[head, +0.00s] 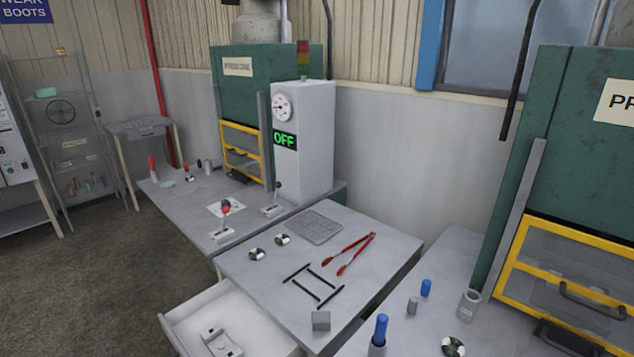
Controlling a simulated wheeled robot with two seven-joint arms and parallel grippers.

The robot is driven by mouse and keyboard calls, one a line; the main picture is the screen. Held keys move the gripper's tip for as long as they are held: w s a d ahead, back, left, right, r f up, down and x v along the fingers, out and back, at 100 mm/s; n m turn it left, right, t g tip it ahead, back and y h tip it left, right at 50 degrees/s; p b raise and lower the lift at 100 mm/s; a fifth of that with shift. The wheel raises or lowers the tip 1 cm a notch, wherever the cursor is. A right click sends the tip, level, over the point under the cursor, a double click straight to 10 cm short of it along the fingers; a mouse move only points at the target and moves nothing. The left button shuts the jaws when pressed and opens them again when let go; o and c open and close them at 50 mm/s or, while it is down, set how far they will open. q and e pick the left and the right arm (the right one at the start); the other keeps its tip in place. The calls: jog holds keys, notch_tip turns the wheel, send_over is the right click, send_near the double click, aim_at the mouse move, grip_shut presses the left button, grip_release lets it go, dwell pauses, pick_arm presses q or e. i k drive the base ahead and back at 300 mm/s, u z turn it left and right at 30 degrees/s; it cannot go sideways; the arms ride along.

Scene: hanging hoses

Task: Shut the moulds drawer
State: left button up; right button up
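The open drawer (184,322) sticks out from the front of the middle grey table (240,264), at the bottom of the head view. It is white inside and holds a pale grey block-like piece (218,342) with a slot or recess. Its near end is cut off by the picture's lower edge. No label is legible on it, so I cannot tell from writing that it is the moulds drawer. Neither of my grippers shows in the head view.
Green presses with yellow guards stand behind left and at right. Dark floor (110,280) left of the drawer is clear.

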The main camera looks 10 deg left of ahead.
aim_at(244, 324)
jog(key=u, duration=0.8)
jog(key=k, duration=0.6)
jog(key=z, duration=0.8)
